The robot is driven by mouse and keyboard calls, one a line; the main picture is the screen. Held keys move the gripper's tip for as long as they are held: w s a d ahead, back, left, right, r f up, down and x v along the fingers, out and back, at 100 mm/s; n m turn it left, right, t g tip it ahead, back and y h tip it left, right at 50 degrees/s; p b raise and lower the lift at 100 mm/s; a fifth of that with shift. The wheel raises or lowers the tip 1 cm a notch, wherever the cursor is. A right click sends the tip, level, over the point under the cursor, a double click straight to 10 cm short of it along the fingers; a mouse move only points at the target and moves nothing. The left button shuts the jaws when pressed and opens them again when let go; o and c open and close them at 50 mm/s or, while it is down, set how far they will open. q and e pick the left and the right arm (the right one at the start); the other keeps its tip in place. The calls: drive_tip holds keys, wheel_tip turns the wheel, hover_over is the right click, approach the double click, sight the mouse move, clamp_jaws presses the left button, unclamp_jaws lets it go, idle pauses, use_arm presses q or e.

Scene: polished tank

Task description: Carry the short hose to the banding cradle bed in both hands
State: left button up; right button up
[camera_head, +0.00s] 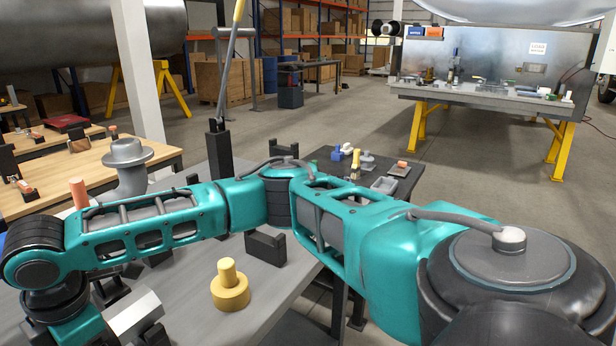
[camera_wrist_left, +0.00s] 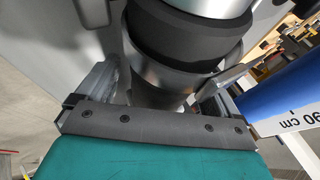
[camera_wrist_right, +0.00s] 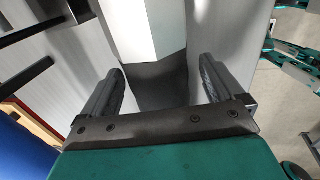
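In the left wrist view my left gripper (camera_wrist_left: 155,90) has its fingers apart, with a round black and silver fitting (camera_wrist_left: 180,70) between them and narrow gaps beside it. A blue cylinder marked "90 cm" (camera_wrist_left: 290,95) lies to the right; whether it is the short hose I cannot tell. In the right wrist view my right gripper (camera_wrist_right: 162,90) has its fingers apart around a dark block (camera_wrist_right: 160,82) below a pale faceted piece, with a gap at the right finger. The blue thing (camera_wrist_right: 20,155) shows at left. The head view shows neither grip clearly. I cannot identify the banding cradle bed.
A grey table (camera_head: 195,275) under my arm holds a yellow stepped plug (camera_head: 229,288) and a black bracket (camera_head: 265,247). Wooden benches (camera_head: 45,150) stand left. A small dark table (camera_head: 400,180) with parts is beyond. A yellow-legged workbench (camera_head: 480,98) stands back right, with open floor before it.

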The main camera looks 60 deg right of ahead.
use_arm(q)
drive_tip(key=shift+o, duration=0.5)
use_arm(e)
drive_tip(key=shift+o, duration=0.5)
drive_tip(key=shift+d+f, duration=0.1)
drive_tip(key=shift+f, duration=0.05)
use_arm(q)
drive_tip(key=shift+r, duration=0.1)
idle(1.1)
drive_tip(key=shift+s+r, duration=0.1)
drive_tip(key=shift+r, duration=0.1)
drive_tip(key=v, duration=0.6)
drive_tip(key=shift+s+r, duration=0.15)
idle(0.4)
drive_tip(key=shift+a, duration=0.15)
use_arm(e)
drive_tip(key=shift+s+r, duration=0.25)
drive_tip(key=shift+r, duration=0.95)
drive_tip(key=shift+s+r, duration=0.2)
drive_tip(key=shift+r, duration=0.95)
drive_tip(key=shift+s+r, duration=0.25)
drive_tip(key=shift+r, duration=0.95)
